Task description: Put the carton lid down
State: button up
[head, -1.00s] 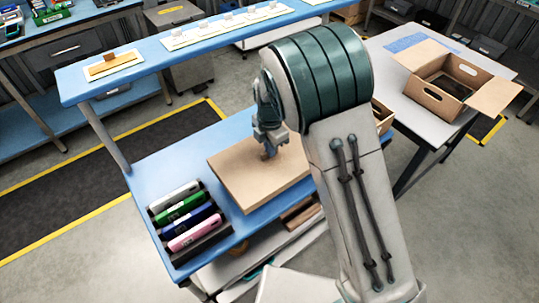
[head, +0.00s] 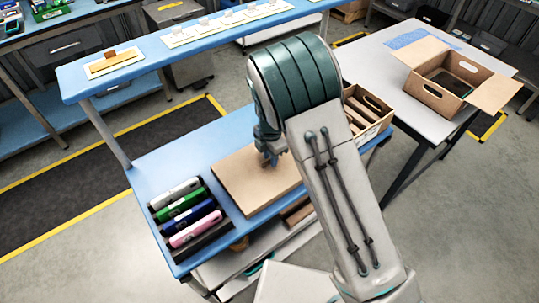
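A flat brown cardboard piece (head: 240,182), which looks like the carton lid or a closed carton top, lies on the blue table, or just above it. Its right side is hidden by my arm. My gripper (head: 268,160) points down at its far part; the fingertips are small and appear to touch or nearly touch the cardboard. I cannot tell whether the fingers are open or shut on it. An open brown carton (head: 432,97) stands on the grey table at the right, with flaps spread outward.
A rack of several coloured devices (head: 186,213) stands at the left end of the blue table (head: 150,165), close to the cardboard. An open box with brown pieces (head: 372,105) is at the right behind my arm. A blue shelf (head: 165,58) with white trays runs behind.

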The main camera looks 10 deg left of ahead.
jog(key=shift+r, duration=0.15)
notch_tip(320, 180, up, 12)
jog(key=b, duration=0.2)
jog(key=s+d+r+m, duration=0.1)
jog(key=d+r+m, duration=0.4)
jog(key=d, duration=0.2)
jog(key=s+d+r+m+t, duration=0.1)
jog(key=s+d+r+m, duration=0.1)
jog(key=s+d+m, duration=0.7)
jog(key=s+d+r+m+t, duration=0.2)
jog(key=s+d+r+m, duration=0.1)
jog(key=s+d+m, duration=0.7)
jog(key=d+m, duration=0.2)
jog(key=m, duration=0.1)
jog(key=shift+r+m, duration=0.3)
jog(key=shift+m, duration=0.1)
jog(key=shift+a, duration=0.1)
